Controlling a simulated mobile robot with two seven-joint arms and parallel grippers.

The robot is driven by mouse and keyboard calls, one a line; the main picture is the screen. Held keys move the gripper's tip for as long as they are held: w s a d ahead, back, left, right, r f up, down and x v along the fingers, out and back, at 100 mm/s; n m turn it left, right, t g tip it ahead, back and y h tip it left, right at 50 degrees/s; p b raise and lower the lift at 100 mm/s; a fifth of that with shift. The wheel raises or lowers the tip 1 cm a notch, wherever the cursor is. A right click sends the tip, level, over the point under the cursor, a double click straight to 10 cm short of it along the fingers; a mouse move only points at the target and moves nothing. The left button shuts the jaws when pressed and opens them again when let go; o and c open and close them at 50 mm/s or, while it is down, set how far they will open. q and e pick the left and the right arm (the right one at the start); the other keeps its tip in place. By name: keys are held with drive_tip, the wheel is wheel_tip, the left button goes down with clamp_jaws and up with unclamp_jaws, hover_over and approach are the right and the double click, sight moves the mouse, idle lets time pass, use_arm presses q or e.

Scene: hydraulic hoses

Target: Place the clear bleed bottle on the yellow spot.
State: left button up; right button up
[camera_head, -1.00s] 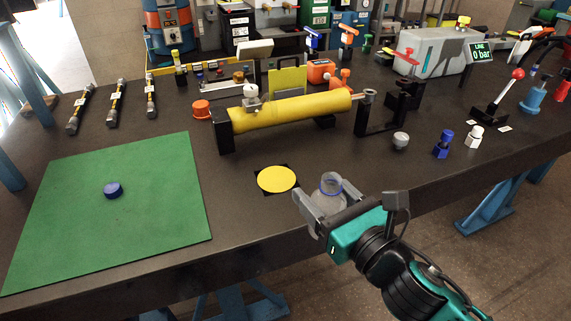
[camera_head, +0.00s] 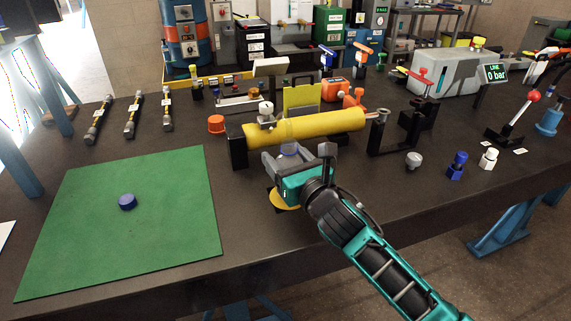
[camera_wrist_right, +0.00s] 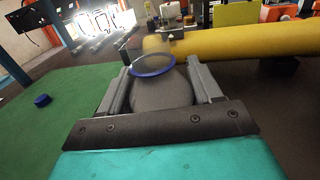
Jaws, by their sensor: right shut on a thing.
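The clear bleed bottle (camera_wrist_right: 160,88) has a see-through body and a blue ring at its open neck. My right gripper (camera_wrist_right: 160,85) is shut on it, with one finger on each side. In the head view the bottle's top (camera_head: 288,149) shows just beyond my right gripper (camera_head: 287,160), in front of the yellow cylinder. The yellow spot (camera_head: 284,200) lies on the bench, partly hidden under my right gripper. The bottle's base is hidden, so I cannot tell whether it touches the bench. My left gripper is not in view.
The yellow cylinder (camera_head: 310,126) on its black stand is close behind the bottle. A green mat (camera_head: 170,225) with a blue cap (camera_head: 128,202) lies to the left. A grey knob (camera_head: 413,161) and blue and white fittings stand to the right. The front bench edge is near.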

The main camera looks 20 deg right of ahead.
drive_tip(key=shift+w+f, duration=0.1)
drive_tip(key=shift+f, duration=0.65)
drive_tip(key=shift+f+b, duration=0.2)
drive_tip(key=shift+b, duration=0.15)
drive_tip(key=o, duration=0.8)
drive_tip(key=shift+c, duration=0.2)
drive_tip(key=o, duration=0.4)
